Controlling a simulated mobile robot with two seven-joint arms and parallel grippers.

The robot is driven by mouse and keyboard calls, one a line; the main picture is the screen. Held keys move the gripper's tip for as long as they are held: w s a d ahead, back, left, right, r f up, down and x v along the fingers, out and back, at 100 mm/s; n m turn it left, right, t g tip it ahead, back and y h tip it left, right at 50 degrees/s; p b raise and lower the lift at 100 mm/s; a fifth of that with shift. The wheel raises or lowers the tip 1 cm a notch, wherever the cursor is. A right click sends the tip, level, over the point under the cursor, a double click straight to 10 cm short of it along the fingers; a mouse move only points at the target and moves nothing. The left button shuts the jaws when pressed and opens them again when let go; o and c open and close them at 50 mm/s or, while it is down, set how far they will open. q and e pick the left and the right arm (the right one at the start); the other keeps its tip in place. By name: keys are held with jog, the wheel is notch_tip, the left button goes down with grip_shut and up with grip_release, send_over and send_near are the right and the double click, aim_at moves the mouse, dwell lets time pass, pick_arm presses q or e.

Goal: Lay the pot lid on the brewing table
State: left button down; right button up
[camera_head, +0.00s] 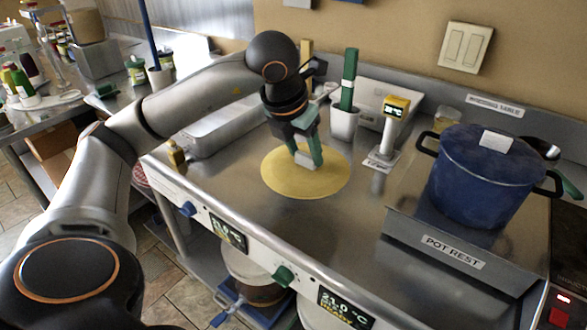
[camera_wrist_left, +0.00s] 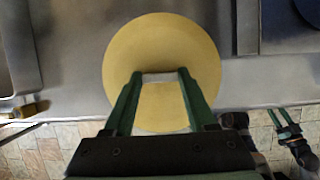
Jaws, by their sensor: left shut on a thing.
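The pot lid is a round yellow disc (camera_head: 325,182) with a pale block handle at its middle. It lies flat over the steel brewing table (camera_head: 245,215); I cannot tell whether it touches the top. My left gripper (camera_head: 307,160) points down from above, its green fingers shut on the handle. The left wrist view shows the lid (camera_wrist_left: 160,50) between and beyond the fingers (camera_wrist_left: 160,82). My right gripper (camera_wrist_left: 285,124) appears small at the lower right of that view, over the floor; its jaw state is unclear.
A blue pot (camera_head: 475,180) stands on the pot rest (camera_head: 415,232) to the right. A scale-like device (camera_head: 388,135) and a white cup (camera_head: 344,123) holding a green tool are behind the lid. A steel tray (camera_head: 215,128) lies to the left. Bare tabletop lies in front.

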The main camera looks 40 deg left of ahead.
pick_arm(q)
jog(key=w+a+f, duration=0.1)
jog(key=a+f, duration=0.1)
jog(key=w+a+f, duration=0.3)
jog(key=a+f, duration=0.1)
jog(key=f, duration=0.1)
jog(key=shift+w+a, duration=0.15)
jog(key=shift+a, duration=0.15)
notch_tip(320, 180, down, 3)
jog(key=shift+w+a+f, duration=0.1)
jog(key=shift+a+f, duration=0.05)
jog(key=shift+f, duration=0.15)
jog(key=shift+c, duration=1)
grip_release()
